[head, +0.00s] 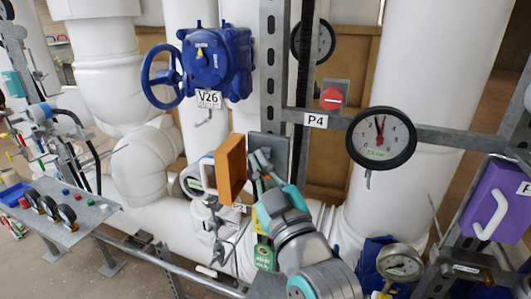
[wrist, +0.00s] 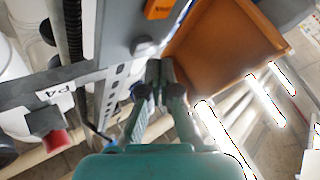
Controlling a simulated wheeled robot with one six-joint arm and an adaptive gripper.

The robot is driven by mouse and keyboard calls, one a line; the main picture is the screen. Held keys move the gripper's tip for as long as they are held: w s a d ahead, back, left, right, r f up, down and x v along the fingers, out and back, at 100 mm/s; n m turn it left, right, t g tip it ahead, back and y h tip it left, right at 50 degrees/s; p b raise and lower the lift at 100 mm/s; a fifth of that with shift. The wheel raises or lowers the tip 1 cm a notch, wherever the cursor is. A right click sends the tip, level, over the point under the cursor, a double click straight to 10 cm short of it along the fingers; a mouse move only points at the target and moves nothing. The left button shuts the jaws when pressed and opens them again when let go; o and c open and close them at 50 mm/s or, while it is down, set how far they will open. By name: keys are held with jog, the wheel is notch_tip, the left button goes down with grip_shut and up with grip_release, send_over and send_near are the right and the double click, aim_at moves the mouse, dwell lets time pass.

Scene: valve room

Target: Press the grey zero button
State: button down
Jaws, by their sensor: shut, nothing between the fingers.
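My gripper (head: 262,163) is shut and empty in the head view, in front of a grey plate (head: 267,144) and just right of an orange box (head: 230,168). In the wrist view its closed fingertips (wrist: 159,75) point at the metalwork beside the orange box (wrist: 225,45). A small round grey button-like knob (wrist: 143,46) stands on the grey plate just beyond and slightly left of the tips. I cannot read a zero mark on it. Contact between tips and knob does not show. In the head view my gripper and arm hide that spot.
A red button (head: 331,98) sits above the P4 label (head: 315,120), with a round gauge (head: 381,138) to the right. A blue valve (head: 215,60) is up left, a purple box (head: 495,200) at right. An upright steel rail (head: 272,70) rises behind my gripper.

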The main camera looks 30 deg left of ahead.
jog(key=shift+w, duration=0.2)
jog(key=shift+w+a, duration=0.1)
jog(key=shift+w, duration=0.15)
jog(key=shift+w+a, duration=0.1)
jog(key=shift+w, duration=0.35)
dwell(0.8)
jog(key=shift+s, duration=0.15)
jog(key=shift+s+d, duration=0.2)
jog(key=shift+s, duration=0.55)
jog(key=shift+s+d, duration=0.2)
jog(key=shift+s, duration=0.6)
jog(key=shift+s+d, duration=0.2)
jog(key=shift+s, duration=0.65)
jog(key=shift+s+d, duration=0.2)
jog(key=shift+s, duration=0.6)
